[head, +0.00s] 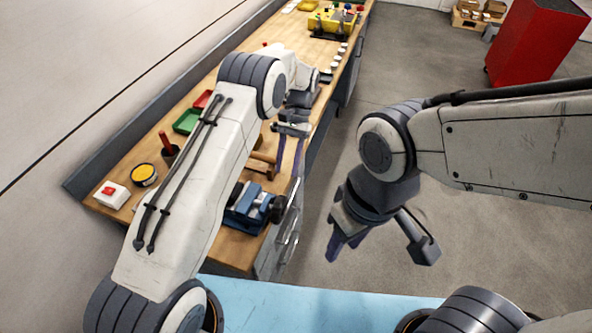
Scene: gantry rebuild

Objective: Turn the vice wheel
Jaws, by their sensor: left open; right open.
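A small blue vice (245,201) sits on the near end of the wooden workbench. Its dark wheel (277,208) faces the bench's right edge. My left gripper (288,170) points downward over the bench edge, beyond and above the wheel. Its two fingers are apart with nothing between them, and it looks clear of the wheel. My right gripper (345,245) hangs over the floor to the right of the bench, open and empty. My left arm hides part of the bench left of the vice.
The workbench (235,247) holds a red-button box (111,193), a yellow round tin (144,174), a green tray (187,121) and a yellow crate (334,22). A red cabinet (538,45) stands at the far right. The grey floor between is free.

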